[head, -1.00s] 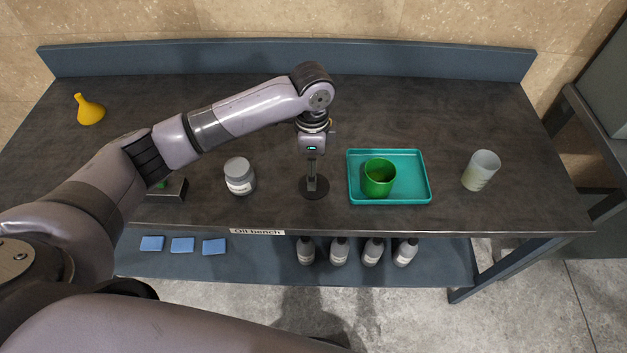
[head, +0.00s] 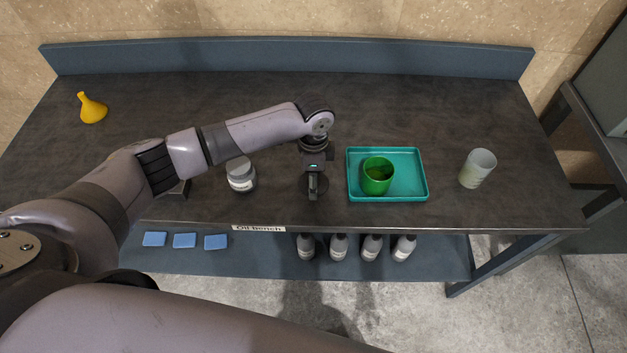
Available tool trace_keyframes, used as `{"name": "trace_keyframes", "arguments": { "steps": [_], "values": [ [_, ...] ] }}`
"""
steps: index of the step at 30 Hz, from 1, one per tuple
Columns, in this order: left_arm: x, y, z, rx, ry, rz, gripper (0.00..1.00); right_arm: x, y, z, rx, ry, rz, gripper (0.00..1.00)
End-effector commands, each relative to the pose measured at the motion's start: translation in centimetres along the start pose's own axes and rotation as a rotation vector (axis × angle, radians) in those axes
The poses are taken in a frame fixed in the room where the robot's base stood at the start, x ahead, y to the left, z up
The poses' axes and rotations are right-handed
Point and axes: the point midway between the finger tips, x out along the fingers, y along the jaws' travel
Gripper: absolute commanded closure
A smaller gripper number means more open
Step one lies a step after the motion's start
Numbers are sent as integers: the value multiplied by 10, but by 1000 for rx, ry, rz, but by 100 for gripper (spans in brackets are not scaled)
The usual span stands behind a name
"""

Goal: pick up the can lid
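A dark, flat round disc (head: 324,183), which looks like the can lid, lies on the bench top between the grey jar and the teal tray. My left gripper (head: 312,193) points down right over the disc and covers much of it. I cannot tell whether its fingers touch the disc or are open or shut. A green can (head: 377,178) with an open top and dark contents stands in the teal tray (head: 415,193), right of the gripper. My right gripper is not in view.
A grey jar (head: 241,174) stands left of the gripper, close under my forearm. A pale translucent cup (head: 478,168) stands at the right and a yellow funnel (head: 92,108) at the far left. Bottles (head: 338,247) and blue pads (head: 184,240) sit on the lower shelf. The back is clear.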

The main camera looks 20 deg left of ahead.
Motion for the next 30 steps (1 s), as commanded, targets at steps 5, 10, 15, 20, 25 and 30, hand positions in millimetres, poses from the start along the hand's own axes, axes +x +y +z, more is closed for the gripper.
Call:
{"name": "trace_keyframes", "arguments": {
  "steps": [5, 10, 15, 20, 25, 30],
  "values": [
    [0, 0, 0, 0, 0, 0, 45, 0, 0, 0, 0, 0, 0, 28],
    [0, 0, 0, 0, 0, 0, 57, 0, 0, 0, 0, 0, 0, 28],
    [0, 0, 0, -1, -1, 0, 68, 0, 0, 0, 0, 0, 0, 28],
    [0, 0, 1, -1, -2, 1, 79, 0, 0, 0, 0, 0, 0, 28],
    [2, 1, 1, 0, -3, 2, 84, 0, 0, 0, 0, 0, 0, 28],
    [3, 2, 2, 0, -4, 4, 86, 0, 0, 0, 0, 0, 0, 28]
  ]
}}
